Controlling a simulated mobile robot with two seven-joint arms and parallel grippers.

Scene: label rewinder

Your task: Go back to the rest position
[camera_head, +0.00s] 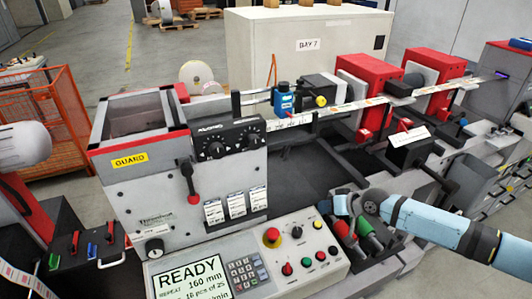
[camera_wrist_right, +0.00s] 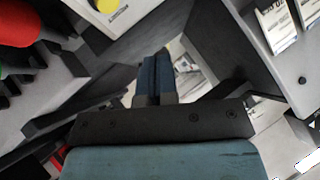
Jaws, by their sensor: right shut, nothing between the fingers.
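My right gripper (camera_head: 326,207) comes in from the right in the head view, over the front of the label rewinder, just above and right of the control panel (camera_head: 300,246). In the right wrist view its two dark blue fingers (camera_wrist_right: 154,72) lie together, shut, with nothing seen between them. Red and green handles (camera_head: 369,243) stand just below my right wrist. I cannot tell from these views whether the gripper touches the machine. My left gripper is not in view.
The grey guard housing (camera_head: 180,160) with a black lever (camera_head: 188,180) stands left of my gripper. A blue sensor (camera_head: 284,101) and red units (camera_head: 382,78) line the web path behind. An orange cage (camera_head: 42,125) stands at the left. Open floor (camera_head: 90,50) shows beyond.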

